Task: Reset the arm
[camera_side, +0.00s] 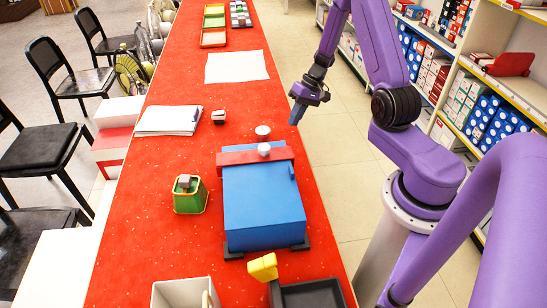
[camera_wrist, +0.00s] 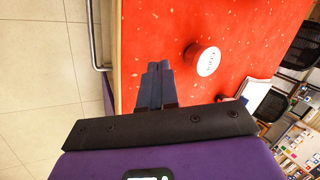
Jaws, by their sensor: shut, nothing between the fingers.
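My purple arm reaches up from its base at the right in the side view. My gripper (camera_side: 297,115) hangs off the right edge of the red table, pointing down, with nothing in it. In the wrist view the two dark blue fingers of my gripper (camera_wrist: 159,66) lie together, shut and empty. They show in front of the table's edge. A small round red container with a white top (camera_wrist: 208,61) stands on the table to the right of the fingers. It also shows in the side view (camera_side: 263,132), left of and below my gripper, apart from it.
A blue box (camera_side: 262,205) with a red bar stands on the red table (camera_side: 150,235). A green-yellow basket (camera_side: 188,200), a notepad (camera_side: 168,121), a white sheet (camera_side: 237,66) and a dark tray (camera_side: 310,295) lie around it. Shelves (camera_side: 500,80) stand behind my arm. Chairs (camera_side: 40,150) stand left.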

